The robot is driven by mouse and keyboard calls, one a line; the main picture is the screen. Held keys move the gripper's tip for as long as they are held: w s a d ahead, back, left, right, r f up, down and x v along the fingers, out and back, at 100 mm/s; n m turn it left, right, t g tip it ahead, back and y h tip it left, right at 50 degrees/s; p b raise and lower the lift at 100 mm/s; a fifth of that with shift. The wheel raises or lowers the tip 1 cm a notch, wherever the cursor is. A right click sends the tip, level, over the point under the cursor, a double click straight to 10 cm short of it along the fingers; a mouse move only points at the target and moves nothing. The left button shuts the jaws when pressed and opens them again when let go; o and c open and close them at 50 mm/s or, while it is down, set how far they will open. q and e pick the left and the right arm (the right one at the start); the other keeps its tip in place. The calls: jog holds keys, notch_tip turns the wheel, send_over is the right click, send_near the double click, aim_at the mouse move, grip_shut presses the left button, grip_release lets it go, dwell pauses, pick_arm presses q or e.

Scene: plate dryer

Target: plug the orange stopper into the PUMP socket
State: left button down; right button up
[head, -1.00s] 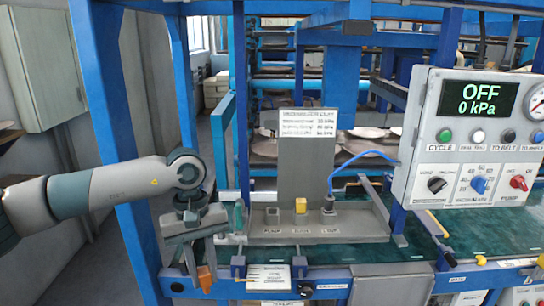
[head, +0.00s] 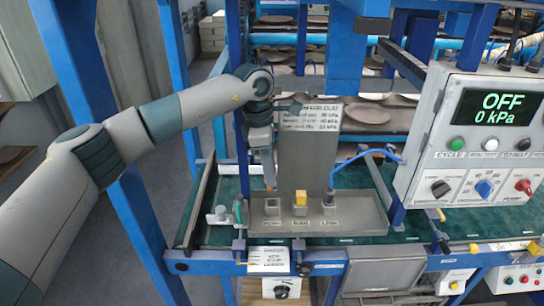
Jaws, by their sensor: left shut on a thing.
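My left gripper (head: 268,178) hangs fingers down from the raised arm above the grey socket tray (head: 362,222). It is shut on the orange stopper (head: 270,187), of which only a small orange tip shows. Below the stopper is the left grey socket (head: 272,206), with a small blurred label on the tray front. The stopper looks just above this socket; whether they touch I cannot tell. The middle socket holds a yellow plug (head: 300,197). The right socket (head: 329,202) has the blue hose plugged in. My right gripper is not in view.
A grey upright panel with a printed notice (head: 310,117) stands behind the sockets. The blue hose (head: 352,157) arcs to the right. A control box (head: 470,140) reads OFF, 0 kPa. A blue post (head: 241,130) stands close behind my arm. A green-handled clamp (head: 238,211) is left of the tray.

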aim_at(272, 189)
pick_arm(q)
jog(key=shift+w+d+r+n, duration=0.2)
jog(key=shift+n, duration=0.1)
jog(key=shift+f, duration=0.25)
jog(key=shift+f, duration=1.95)
jog(key=shift+f+b, duration=1.4)
jog(key=shift+f, duration=0.05)
jog(key=shift+f+b, duration=0.6)
jog(key=shift+b, duration=0.15)
jog(key=c, duration=1.4)
grip_release()
jog(key=shift+c, duration=0.2)
